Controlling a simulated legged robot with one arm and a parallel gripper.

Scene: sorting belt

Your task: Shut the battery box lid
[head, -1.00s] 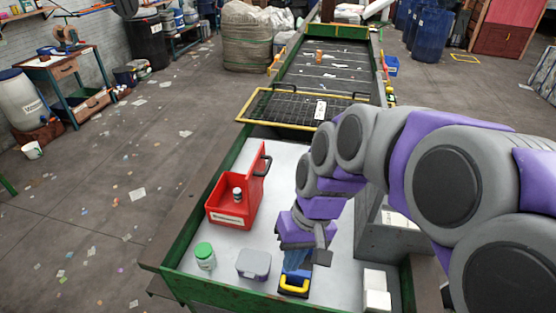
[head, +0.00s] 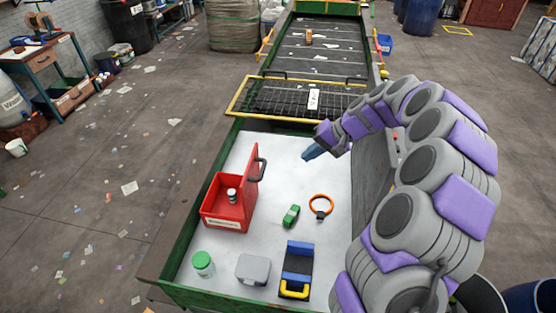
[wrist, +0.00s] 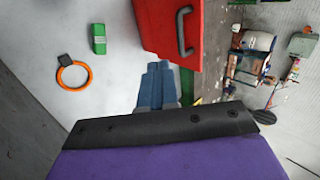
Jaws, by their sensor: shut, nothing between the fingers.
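The red battery box (head: 228,222) stands at the left of the white tray surface, with a battery (head: 232,195) inside. Its red lid (head: 254,176) is raised upright on the box's right side, with a dark handle (head: 262,168) facing right. In the wrist view the lid (wrist: 165,28) and its handle (wrist: 184,32) show ahead at the top. My gripper (head: 308,155) is above the tray, to the right of the lid and apart from it. Its blue fingers (wrist: 155,85) are shut and empty.
A green block (head: 291,215), an orange ring (head: 320,207), a blue and black tool with yellow handle (head: 297,268), a grey box (head: 253,269) and a green-lidded jar (head: 203,264) lie on the tray. A yellow-framed mesh grate (head: 290,100) sits behind. Space between lid and gripper is clear.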

